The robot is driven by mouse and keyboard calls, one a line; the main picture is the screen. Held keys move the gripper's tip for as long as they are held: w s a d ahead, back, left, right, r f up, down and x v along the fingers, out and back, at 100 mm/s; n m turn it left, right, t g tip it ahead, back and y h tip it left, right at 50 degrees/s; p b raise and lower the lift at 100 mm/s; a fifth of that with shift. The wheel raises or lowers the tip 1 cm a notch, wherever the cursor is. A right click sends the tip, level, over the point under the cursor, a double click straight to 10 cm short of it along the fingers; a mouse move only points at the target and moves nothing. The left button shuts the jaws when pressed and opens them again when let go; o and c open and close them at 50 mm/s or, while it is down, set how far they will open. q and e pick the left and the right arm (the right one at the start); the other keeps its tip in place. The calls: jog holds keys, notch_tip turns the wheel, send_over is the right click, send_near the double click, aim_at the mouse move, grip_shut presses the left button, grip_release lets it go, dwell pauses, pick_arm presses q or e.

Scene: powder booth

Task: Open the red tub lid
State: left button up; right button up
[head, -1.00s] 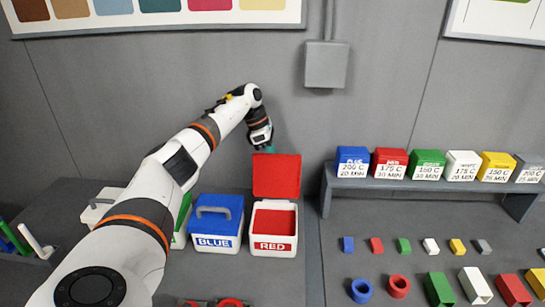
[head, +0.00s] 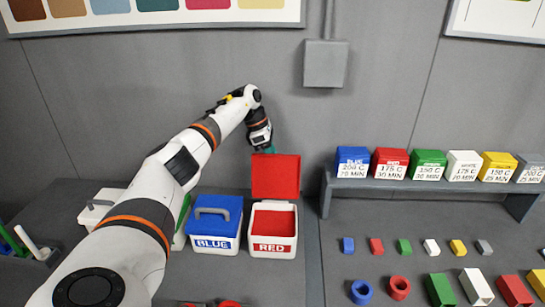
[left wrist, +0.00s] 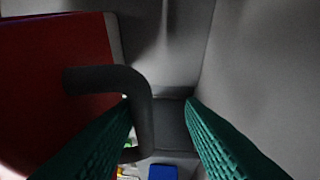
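The red tub (head: 273,249) is a white box labelled RED, with red contents showing inside. Its red lid (head: 275,178) stands upright at the back edge, swung open. In the left wrist view the red lid (left wrist: 50,90) fills the left side, with its dark grey handle (left wrist: 142,92) sticking out. My left gripper (head: 269,150) is behind the lid's top edge, its tips partly hidden. In the left wrist view its green fingers (left wrist: 158,103) are apart, with part of the handle in the gap near the left finger. My right gripper is out of view.
A closed blue tub (head: 215,226) stands just left of the red one, with more tubs partly behind my left arm. A shelf (head: 430,184) with coloured labelled boxes is at right. Small coloured blocks lie below it. The grey wall is close behind.

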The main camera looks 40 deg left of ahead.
pick_arm(q)
jog(key=shift+r, duration=0.1)
dwell(0.5)
jog(key=b+v, duration=0.2)
jog(key=v, duration=1)
